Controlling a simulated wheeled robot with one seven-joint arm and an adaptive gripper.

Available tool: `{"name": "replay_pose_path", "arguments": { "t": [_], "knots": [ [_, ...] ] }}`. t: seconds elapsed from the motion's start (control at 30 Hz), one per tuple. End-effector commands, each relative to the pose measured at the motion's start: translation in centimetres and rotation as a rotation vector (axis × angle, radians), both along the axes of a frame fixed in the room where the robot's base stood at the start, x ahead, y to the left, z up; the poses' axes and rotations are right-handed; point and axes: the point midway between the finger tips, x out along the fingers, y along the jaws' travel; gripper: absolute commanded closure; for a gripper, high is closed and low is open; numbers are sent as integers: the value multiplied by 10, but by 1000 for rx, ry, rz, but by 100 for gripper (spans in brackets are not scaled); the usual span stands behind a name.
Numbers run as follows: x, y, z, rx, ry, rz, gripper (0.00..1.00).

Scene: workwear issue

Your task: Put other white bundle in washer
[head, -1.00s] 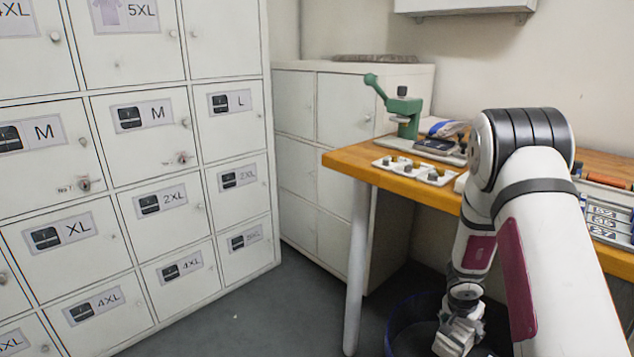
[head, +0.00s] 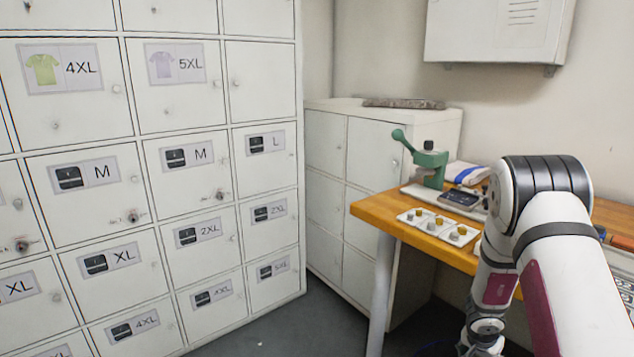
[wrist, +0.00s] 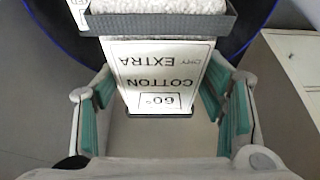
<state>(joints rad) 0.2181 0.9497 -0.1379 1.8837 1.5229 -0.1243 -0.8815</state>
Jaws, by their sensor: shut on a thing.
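My gripper (wrist: 160,88) shows in the wrist view, its green-padded fingers on either side of a card (wrist: 158,70) printed "60° COTTON EXTRA DRY". The card hangs below a dark grey band or holder. White terry-like cloth of the white bundle (wrist: 165,6) shows above that band, cut off by the top edge. My gripper is shut on this labelled bundle; the exact contact is partly hidden. In the head view my wrist is low at the right, and the gripper is cut off at the bottom edge. No washer is in view.
A dark blue-rimmed bin (wrist: 262,22) lies beneath the bundle. Size-labelled lockers (head: 150,180) fill the left. A wooden bench (head: 395,217) with a green press (head: 430,167) and a small parts tray (head: 437,226) stands right, near my arm. Grey floor (head: 325,325) is open between.

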Motion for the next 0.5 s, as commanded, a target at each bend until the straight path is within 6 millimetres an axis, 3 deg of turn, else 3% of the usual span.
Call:
{"name": "replay_pose_path", "arguments": {
  "t": [0.27,0.5],
  "knots": [
    [16,53,19,1,-10,206,73],
    [12,127,43,2,-15,492,73]
  ]
}}
